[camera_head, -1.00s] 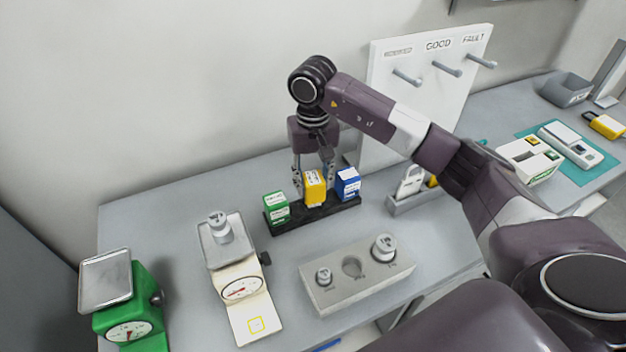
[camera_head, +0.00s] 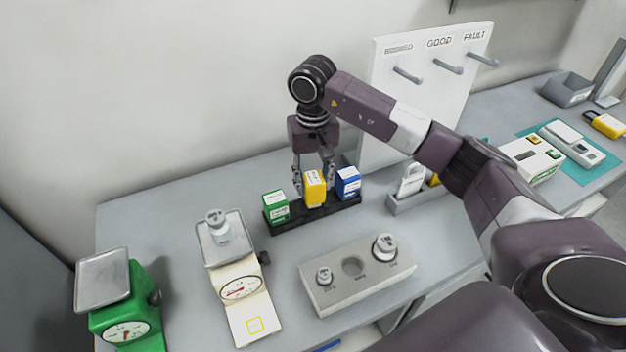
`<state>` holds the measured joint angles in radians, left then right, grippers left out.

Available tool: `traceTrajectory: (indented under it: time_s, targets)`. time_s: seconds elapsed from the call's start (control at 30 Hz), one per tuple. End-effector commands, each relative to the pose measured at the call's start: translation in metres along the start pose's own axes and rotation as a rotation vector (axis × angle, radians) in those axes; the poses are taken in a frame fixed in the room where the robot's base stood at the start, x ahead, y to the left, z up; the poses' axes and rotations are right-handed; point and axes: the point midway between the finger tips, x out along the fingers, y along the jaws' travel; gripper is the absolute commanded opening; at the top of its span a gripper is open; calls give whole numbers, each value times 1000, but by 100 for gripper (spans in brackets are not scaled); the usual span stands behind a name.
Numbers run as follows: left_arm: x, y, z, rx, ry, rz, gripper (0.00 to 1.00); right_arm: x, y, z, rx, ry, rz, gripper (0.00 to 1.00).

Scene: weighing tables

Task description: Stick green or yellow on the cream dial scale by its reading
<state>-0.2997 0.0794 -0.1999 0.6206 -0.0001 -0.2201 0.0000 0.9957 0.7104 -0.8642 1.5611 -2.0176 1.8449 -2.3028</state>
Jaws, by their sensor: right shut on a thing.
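The cream dial scale (camera_head: 241,287) stands at the front left of the table, with a metal weight (camera_head: 217,226) on its pan. Its dial faces the front, but the reading is too small to tell. A green block (camera_head: 276,207), a yellow block (camera_head: 314,190) and a blue block (camera_head: 348,183) stand in a black rack (camera_head: 300,220). My right gripper (camera_head: 313,188) points down and is shut on the yellow block, which is still in or just at the rack. My left gripper is not in view.
A green dial scale (camera_head: 125,315) stands at the left edge. A grey weight block (camera_head: 345,291) with two weights lies in front of the rack. A white pegboard (camera_head: 415,90) labelled GOOD and FAULT stands behind. A teal mat (camera_head: 600,160) lies at the right.

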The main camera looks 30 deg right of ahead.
Motion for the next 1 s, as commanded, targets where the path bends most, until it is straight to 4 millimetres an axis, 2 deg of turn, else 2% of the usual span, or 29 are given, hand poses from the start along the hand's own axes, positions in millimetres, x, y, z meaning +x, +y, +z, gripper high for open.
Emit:
traceTrajectory:
  time_s: [0.63,0.97,1.0]
  targets:
    - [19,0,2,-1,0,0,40,20,0,0,1,1,0,16]
    - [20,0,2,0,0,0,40,21,0,0,1,1,-1,16]
    - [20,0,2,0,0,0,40,21,0,0,1,1,-1,38]
